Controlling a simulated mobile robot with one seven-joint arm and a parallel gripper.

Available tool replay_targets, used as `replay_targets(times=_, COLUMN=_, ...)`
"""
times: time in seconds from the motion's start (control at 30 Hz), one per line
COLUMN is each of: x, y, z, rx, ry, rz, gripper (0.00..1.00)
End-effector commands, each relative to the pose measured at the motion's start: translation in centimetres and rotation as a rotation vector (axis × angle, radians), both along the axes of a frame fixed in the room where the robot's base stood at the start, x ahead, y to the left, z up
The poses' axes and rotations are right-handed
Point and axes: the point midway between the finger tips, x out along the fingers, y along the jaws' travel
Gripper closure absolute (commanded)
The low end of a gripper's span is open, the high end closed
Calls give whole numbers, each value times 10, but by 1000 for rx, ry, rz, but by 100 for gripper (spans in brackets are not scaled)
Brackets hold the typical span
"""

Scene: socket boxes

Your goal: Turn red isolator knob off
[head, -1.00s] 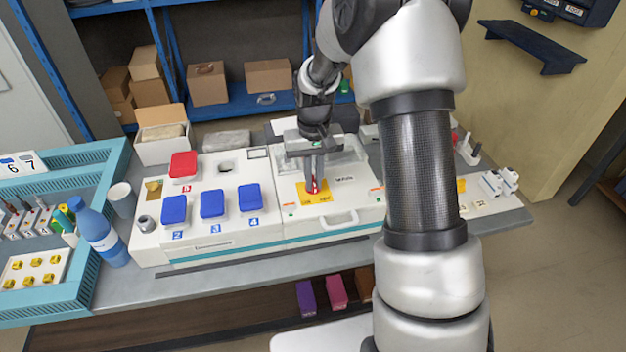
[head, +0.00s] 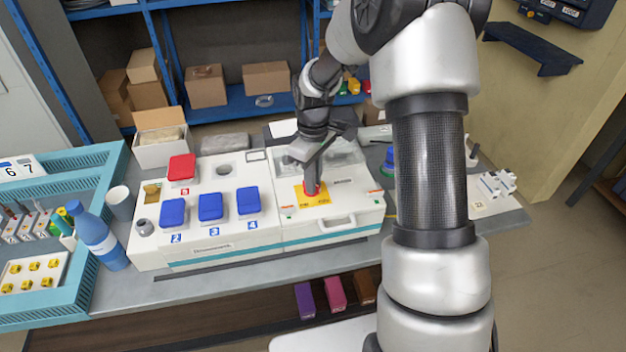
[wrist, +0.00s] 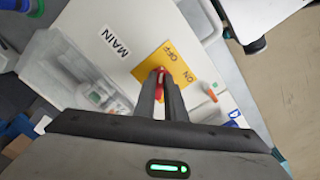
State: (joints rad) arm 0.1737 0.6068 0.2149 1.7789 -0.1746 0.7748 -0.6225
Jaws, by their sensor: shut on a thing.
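The red isolator knob (head: 311,188) stands on a yellow plate (head: 325,199) on top of the white box labelled MAIN. My gripper (head: 312,183) comes down from above and is shut on the knob. In the wrist view the red knob (wrist: 160,73) shows between the two fingertips (wrist: 161,84), and the fingers hide much of it. The yellow plate (wrist: 151,66) carries the words OFF and ON there. Which word the knob points at I cannot tell.
Blue lids (head: 210,206) and a red lid (head: 181,168) sit on the white panel to the left. A white handle (head: 338,222) is on the box's front edge. A blue bottle (head: 100,240) and a cup (head: 121,203) stand farther left.

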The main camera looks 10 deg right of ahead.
Motion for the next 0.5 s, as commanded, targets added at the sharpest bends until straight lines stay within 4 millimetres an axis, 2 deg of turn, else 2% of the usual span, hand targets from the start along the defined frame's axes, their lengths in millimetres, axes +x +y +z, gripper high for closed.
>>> replay_targets(times=0.5, x=1, y=0, z=1, rx=-1, ry=-2, rz=52, gripper=100)
